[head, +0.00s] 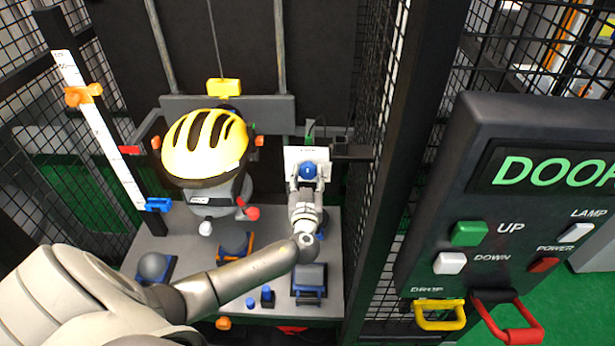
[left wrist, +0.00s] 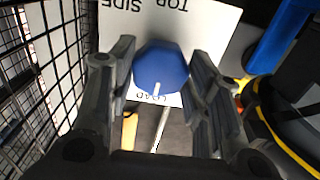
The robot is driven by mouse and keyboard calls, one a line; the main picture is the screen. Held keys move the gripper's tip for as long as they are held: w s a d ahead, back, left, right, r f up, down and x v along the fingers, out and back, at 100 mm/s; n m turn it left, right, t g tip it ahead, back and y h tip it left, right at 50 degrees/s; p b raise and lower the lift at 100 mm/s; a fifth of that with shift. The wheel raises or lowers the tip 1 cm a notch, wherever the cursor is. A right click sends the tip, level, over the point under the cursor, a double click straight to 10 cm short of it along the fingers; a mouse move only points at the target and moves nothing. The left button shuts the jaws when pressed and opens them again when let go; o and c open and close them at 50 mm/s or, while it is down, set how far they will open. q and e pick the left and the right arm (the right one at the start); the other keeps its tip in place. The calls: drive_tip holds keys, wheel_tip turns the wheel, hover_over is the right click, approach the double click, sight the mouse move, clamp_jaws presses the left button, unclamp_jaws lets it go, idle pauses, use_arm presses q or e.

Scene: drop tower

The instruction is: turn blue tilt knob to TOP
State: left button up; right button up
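The blue tilt knob (head: 308,170) sits on a white plate (head: 293,155) at the back of the tower. In the left wrist view the blue knob (left wrist: 161,68) carries a white pointer line directed at the word LOAD, and the plate (left wrist: 215,25) also reads TOP and SIDE, upside down. My left gripper (head: 308,182) is at the knob. In the left wrist view its fingers (left wrist: 161,82) stand open on either side of the knob, with narrow gaps; firm contact does not show. My right gripper is not in view.
A yellow helmet (head: 204,145) on a grey headform hangs left of the knob. Mesh walls and a dark post (head: 405,150) bound the right side. A door panel (head: 520,200) with buttons and handles stands farther right. Blocks lie on the grey base (head: 335,250).

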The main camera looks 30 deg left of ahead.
use_arm(q)
drive_tip(key=c, duration=0.3)
drive_tip(key=shift+f+b, duration=0.15)
drive_tip(key=shift+b, duration=0.35)
drive_tip(key=shift+c, duration=0.2)
drive_tip(key=m+b, duration=0.2)
drive_tip(key=b, duration=0.1)
drive_tip(key=shift+f+m+b, duration=0.15)
drive_tip(key=shift+m+b, duration=0.15)
drive_tip(key=shift+b, duration=0.1)
drive_tip(key=shift+m+b, duration=0.55)
drive_tip(key=shift+m, duration=0.25)
drive_tip(key=m, duration=0.4)
drive_tip(key=shift+r+m, duration=0.3)
drive_tip(key=m, duration=0.4)
drive_tip(key=shift+m, duration=0.3)
drive_tip(key=m+p, duration=0.1)
drive_tip(key=m, duration=0.4)
drive_tip(key=shift+r+p, duration=0.15)
drive_tip(key=shift+p, duration=0.15)
drive_tip(key=m+p, duration=0.2)
drive_tip(key=m, duration=0.4)
drive_tip(key=m+p, duration=0.3)
drive_tip(key=m, duration=0.3)
drive_tip(key=shift+p, duration=0.3)
drive_tip(key=m+p, duration=0.2)
drive_tip(key=m, duration=0.3)
drive_tip(key=shift+p, duration=0.35)
drive_tip(key=shift+f+m, duration=0.2)
drive_tip(key=shift+m, duration=0.2)
